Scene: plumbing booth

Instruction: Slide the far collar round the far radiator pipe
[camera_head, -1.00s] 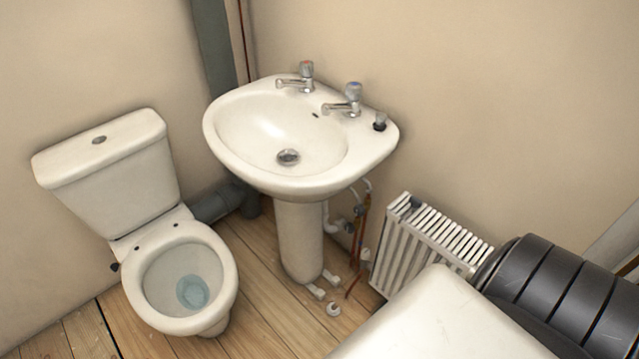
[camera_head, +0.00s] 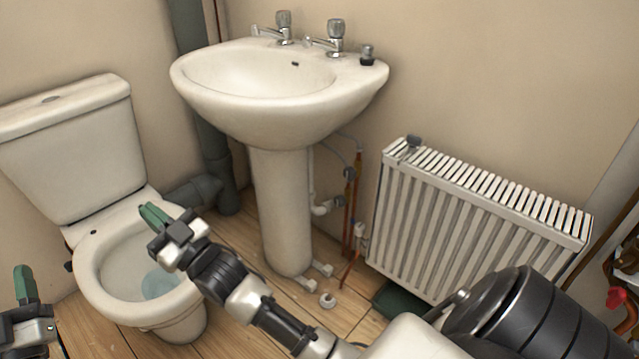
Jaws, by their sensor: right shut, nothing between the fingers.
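A white radiator (camera_head: 470,225) stands against the right wall. The radiator's far-right lower end is hidden by my body. A small pale ring (camera_head: 327,300) rests at floor level left of the copper pipe, apart from it; I cannot tell if it is the far collar. My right gripper (camera_head: 153,215), with green fingers, is shut and empty over the toilet bowl, well left of the radiator. My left gripper (camera_head: 25,285) is partly cut off at the left edge; its opening is unclear.
The toilet (camera_head: 125,255) lies under my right gripper. The basin (camera_head: 280,95) and its pedestal (camera_head: 281,210) stand between the toilet and radiator. White fittings (camera_head: 312,279) sit by the pedestal foot. A dark green object (camera_head: 390,302) lies below the radiator.

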